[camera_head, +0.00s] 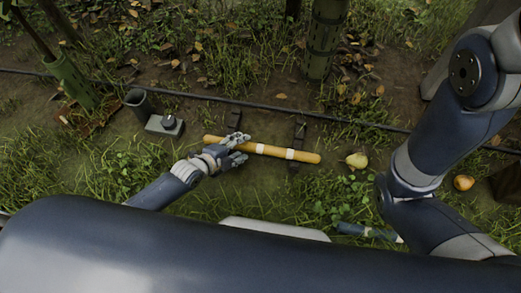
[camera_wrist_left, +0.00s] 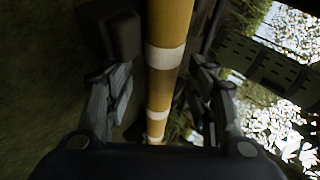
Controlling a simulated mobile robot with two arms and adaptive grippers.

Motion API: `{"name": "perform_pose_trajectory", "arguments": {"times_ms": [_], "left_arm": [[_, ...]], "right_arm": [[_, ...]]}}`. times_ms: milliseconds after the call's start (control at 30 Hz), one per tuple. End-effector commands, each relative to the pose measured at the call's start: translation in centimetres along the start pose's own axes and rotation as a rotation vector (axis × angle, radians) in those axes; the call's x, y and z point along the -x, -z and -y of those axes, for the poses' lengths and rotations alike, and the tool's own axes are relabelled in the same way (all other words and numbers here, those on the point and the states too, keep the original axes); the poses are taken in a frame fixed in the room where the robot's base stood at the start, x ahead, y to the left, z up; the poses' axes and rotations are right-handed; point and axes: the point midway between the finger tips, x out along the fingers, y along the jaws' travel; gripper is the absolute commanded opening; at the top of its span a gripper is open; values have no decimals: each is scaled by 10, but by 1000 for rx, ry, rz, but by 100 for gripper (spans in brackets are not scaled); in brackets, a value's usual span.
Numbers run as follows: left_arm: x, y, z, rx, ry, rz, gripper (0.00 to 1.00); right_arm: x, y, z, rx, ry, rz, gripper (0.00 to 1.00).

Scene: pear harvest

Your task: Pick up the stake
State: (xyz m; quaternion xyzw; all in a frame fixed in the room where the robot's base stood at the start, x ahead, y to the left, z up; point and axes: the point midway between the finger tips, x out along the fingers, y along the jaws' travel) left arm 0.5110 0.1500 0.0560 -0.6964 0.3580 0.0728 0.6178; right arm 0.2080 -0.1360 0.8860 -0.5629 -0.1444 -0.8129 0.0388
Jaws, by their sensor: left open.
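The stake (camera_head: 275,151) is a yellow-orange rod with white bands, lying roughly level across two dark supports near the ground. It also shows in the left wrist view (camera_wrist_left: 170,25), running lengthwise through the middle of the picture. My left gripper (camera_head: 237,150) is at the left part of the stake, with its fingers open. In the left wrist view, one finger is on each side of the stake, with gaps visible between fingers and rod. My right arm is at the right of the head view; its gripper does not show clearly.
Dark supports (camera_head: 298,132) stand under the stake. A grey box with a dark knob (camera_head: 165,126) and a dark tube (camera_head: 137,103) are to the left. Pears (camera_head: 356,160) (camera_head: 463,183) lie on the grass to the right. A thin black hose (camera_head: 370,124) runs behind the stake.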

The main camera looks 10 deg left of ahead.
Motion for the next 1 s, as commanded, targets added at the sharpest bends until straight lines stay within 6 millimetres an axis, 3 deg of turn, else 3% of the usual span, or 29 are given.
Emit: {"name": "perform_pose_trajectory", "arguments": {"times_ms": [133, 367, 767, 1000], "left_arm": [[0, 0, 1, 0, 0, 0, 50], [1, 0, 0, -1, 0, 1, 0], [2, 0, 3, -1, 2, 0, 0], [11, 4, 18, -2, 3, 0, 0]], "right_arm": [[-1, 0, 0, 0, 0, 0, 64], [-1, 0, 0, 0, 0, -1, 64], [-3, -1, 0, -1, 0, -1, 64], [-17, -6, -4, -1, -2, 1, 64]]}}
